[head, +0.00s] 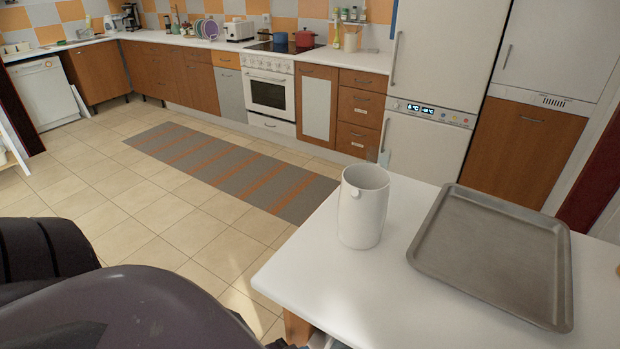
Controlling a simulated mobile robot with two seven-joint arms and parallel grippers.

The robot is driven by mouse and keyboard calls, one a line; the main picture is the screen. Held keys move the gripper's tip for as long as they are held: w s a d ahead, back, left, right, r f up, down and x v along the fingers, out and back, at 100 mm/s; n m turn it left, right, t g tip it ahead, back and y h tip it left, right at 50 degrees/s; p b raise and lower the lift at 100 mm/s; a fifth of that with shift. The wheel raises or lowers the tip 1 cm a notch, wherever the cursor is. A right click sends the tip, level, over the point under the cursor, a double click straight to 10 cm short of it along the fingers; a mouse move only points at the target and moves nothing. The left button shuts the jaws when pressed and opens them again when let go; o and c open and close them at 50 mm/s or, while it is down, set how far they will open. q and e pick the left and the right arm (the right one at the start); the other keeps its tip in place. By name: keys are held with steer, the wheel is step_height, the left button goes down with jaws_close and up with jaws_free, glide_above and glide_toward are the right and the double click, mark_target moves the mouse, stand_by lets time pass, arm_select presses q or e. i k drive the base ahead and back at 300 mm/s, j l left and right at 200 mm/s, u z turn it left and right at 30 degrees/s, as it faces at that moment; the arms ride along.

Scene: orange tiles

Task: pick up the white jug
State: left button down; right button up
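The white jug (363,212) stands upright on the white table (320,290), near its far left edge. Its top is open, and a small spout or handle shows on the rim's left side. Nothing is holding it. Neither of my grippers can be made out in the head view. Dark rounded parts of my own body fill the lower left corner.
A grey metal tray (497,250) lies on the table just right of the jug. The table's left edge is close to the jug. A striped rug (225,168) lies on the tiled floor. Cabinets, a white oven (268,95) and a fridge (425,130) line the back.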

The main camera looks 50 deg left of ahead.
mark_target(364, 192)
steer(key=u, duration=1.05)
steer(key=k+u, duration=0.15)
steer(key=u, duration=0.25)
